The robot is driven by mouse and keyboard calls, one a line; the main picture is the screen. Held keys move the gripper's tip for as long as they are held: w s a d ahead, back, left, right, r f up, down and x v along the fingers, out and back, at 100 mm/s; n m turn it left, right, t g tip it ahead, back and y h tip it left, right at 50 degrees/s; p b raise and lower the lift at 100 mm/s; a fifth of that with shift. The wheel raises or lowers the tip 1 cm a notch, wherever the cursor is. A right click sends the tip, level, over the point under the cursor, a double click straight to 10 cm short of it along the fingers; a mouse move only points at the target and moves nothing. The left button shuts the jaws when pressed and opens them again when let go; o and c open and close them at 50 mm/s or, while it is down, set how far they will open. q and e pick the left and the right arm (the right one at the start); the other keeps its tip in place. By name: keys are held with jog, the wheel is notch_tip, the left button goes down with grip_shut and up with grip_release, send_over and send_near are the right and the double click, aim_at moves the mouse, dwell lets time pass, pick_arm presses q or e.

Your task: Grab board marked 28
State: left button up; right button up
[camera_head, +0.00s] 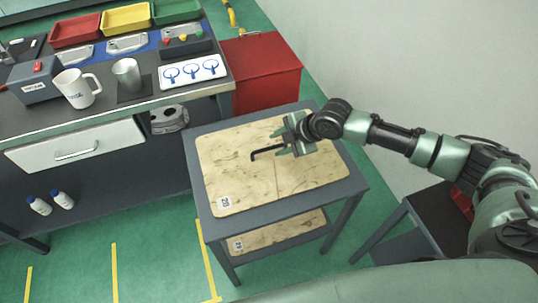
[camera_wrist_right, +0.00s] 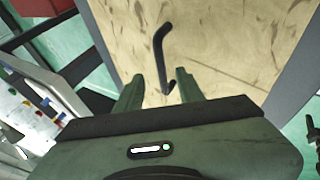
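A pale, stained wooden board (camera_head: 235,165) lies on top of a grey two-level stand. Its white number label (camera_head: 224,203) is small and turned; it may read 28, but I cannot be sure. A second board (camera_head: 285,234) with a similar label lies on the lower shelf, mostly hidden. A black bent rod (camera_head: 265,152) shows over the upper board; it also shows in the right wrist view (camera_wrist_right: 158,50). My right gripper (camera_head: 277,143) is above the upper board, open, with one end of the rod near its fingertips (camera_wrist_right: 160,88). Contact cannot be told. My left gripper is out of view.
A workbench (camera_head: 150,95) at left holds a mug (camera_head: 77,88), a metal cup (camera_head: 127,75), a sign card and coloured trays. A red cabinet (camera_head: 265,85) stands behind the stand. Another small dark table (camera_head: 410,225) is at right. Green floor is free in front.

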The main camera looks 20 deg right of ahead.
aim_at(270, 148)
jog(key=x, duration=0.4)
jog(key=shift+s+a+f, duration=0.1)
jog(key=shift+a+f, duration=0.1)
grip_shut()
dwell(1.2)
jog(key=shift+r, duration=0.1)
